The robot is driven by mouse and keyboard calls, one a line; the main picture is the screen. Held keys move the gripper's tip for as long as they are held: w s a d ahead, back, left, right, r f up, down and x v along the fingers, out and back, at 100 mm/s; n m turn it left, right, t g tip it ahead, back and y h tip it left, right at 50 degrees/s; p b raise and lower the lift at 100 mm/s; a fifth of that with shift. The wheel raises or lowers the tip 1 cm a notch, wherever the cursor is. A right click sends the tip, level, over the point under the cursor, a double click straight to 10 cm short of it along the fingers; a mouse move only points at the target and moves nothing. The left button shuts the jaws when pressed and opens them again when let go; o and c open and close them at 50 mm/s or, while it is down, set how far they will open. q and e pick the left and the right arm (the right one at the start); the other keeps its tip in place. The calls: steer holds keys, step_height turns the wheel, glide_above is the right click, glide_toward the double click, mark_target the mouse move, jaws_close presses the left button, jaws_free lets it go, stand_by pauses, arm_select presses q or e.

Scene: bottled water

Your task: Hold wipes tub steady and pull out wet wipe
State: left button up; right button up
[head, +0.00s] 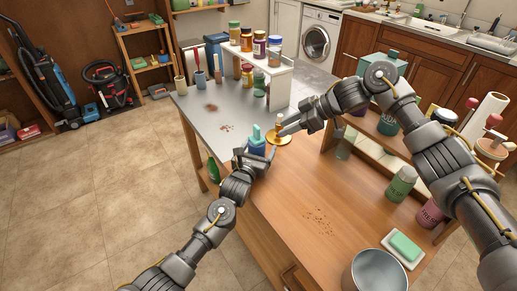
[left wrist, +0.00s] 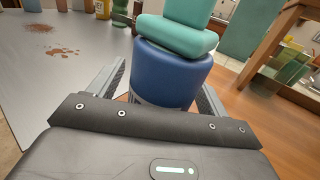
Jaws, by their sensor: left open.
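The wipes tub is a blue round tub (head: 257,146) with a teal top, standing near the left edge of the table. A teal piece (head: 256,132) stands up from its top. My left gripper (head: 251,157) is open, with the tub between its fingers. In the left wrist view the blue tub body (left wrist: 172,72) and its teal lid (left wrist: 175,36) are close; whether the fingers touch it is unclear. My right gripper (head: 283,127) is just right of the tub's top, apart from the teal piece. Its finger gap is too small to judge.
A brass holder (head: 279,138) stands right of the tub, under my right gripper. A white rack (head: 262,73) with several jars stands at the far end. The front table middle is mostly clear.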

arm_select(q)
steer(key=shift+c, duration=0.4)
steer(key=c, duration=1.1)
steer(key=shift+o, duration=0.2)
steer(key=o, duration=0.5)
steer(key=c, duration=0.4)
